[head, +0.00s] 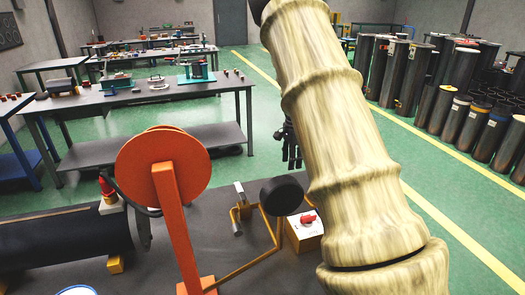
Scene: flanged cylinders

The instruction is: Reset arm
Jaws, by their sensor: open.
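My arm (335,120), in a cream, ribbed sleeve, crosses the head view from the top middle to the bottom right. My gripper (289,158) shows as dark fingers just left of the arm, partly hidden behind it. It points down, open, and I see nothing between the fingers. It appears above the far side of the near bench; its exact height is unclear.
The near bench (235,200) carries an orange disc on a stand (165,170), a black flanged cylinder (60,240), a bent orange bracket and a switch box (305,230) with a red knob. Several dark cylinders (440,115) stand at right. Green floor lies between.

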